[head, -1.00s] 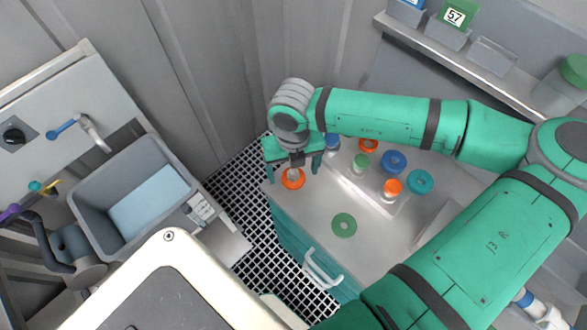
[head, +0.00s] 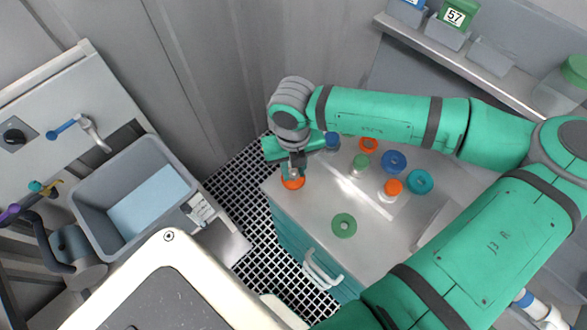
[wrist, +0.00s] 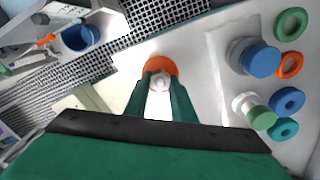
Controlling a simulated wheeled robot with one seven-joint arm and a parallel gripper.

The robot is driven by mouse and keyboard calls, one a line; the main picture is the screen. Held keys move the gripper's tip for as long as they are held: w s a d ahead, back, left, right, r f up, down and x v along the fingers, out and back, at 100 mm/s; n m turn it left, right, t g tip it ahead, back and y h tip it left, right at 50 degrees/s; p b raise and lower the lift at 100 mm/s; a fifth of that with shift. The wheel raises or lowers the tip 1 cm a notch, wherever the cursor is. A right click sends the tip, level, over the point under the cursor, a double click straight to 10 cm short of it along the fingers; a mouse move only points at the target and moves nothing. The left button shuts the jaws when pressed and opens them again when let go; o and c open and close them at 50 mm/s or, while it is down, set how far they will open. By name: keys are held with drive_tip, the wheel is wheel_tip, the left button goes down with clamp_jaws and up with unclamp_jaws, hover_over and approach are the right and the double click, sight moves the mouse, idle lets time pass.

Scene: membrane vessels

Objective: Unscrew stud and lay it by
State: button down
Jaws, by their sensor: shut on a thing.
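My gripper (wrist: 160,88) points down at the near left corner of the bench, its two teal fingers shut on a small pale stud (wrist: 159,80). The stud stands in the middle of an orange round piece (head: 292,183), which also shows beyond the fingertips in the wrist view (wrist: 158,64). The fingers hide the stud's sides, and I cannot tell how far it is threaded in. In the head view the gripper covers the stud.
Vessels with blue (head: 332,141), green (head: 361,161) and orange (head: 393,187) caps stand to the right. Loose orange (head: 368,145), blue (head: 393,161), teal (head: 420,181) and green (head: 344,225) rings lie around them.

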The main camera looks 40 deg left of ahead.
sight(293, 172)
drive_tip(key=shift+r, duration=3.25)
